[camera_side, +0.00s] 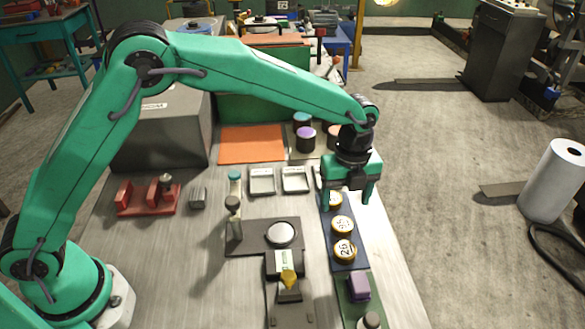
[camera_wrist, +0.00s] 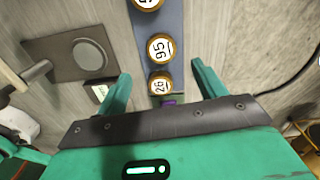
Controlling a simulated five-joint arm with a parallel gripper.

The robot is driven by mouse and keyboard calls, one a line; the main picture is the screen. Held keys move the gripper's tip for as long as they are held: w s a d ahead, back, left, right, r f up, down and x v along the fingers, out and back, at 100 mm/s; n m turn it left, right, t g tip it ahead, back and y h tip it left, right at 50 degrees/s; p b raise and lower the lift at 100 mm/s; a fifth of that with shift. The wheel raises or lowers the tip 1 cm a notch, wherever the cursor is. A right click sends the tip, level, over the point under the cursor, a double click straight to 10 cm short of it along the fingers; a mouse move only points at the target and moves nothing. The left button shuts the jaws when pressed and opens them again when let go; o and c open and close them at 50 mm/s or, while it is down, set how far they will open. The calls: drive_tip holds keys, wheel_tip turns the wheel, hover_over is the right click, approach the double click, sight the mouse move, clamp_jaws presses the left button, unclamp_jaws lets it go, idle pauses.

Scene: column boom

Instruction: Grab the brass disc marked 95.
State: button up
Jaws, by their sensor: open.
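The brass disc marked 95 (camera_side: 342,225) is the middle one of three on a blue strip (camera_side: 353,264). In the wrist view the 95 disc (camera_wrist: 160,47) lies face up, just beyond the fingertips. My gripper (camera_side: 349,198) is open and empty, above the far end of the strip, with its fingers pointing down. It also shows in the wrist view (camera_wrist: 160,75). The disc marked 26 (camera_side: 344,249) is nearer the side camera; the far disc (camera_side: 335,199) is partly behind my gripper and its mark is not readable.
Left of the strip is a dark plate with a round silver pan (camera_side: 281,233). A purple block (camera_side: 358,287) stands in front of the strip on a green strip. Two small trays (camera_side: 262,181), dark jars (camera_side: 305,139) and a red holder (camera_side: 146,197) stand farther back or left.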

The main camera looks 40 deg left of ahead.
sight(342, 224)
drive_tip(key=shift+f, duration=0.1)
drive_tip(key=shift+f, duration=1.2)
drive_tip(key=shift+f, duration=0.1)
drive_tip(key=shift+w+f, duration=0.2)
drive_tip(key=shift+f, duration=2.3)
drive_tip(key=shift+c, duration=0.2)
drive_tip(key=c, duration=1.3)
drive_tip(key=shift+o, duration=0.2)
drive_tip(key=shift+r, duration=0.1)
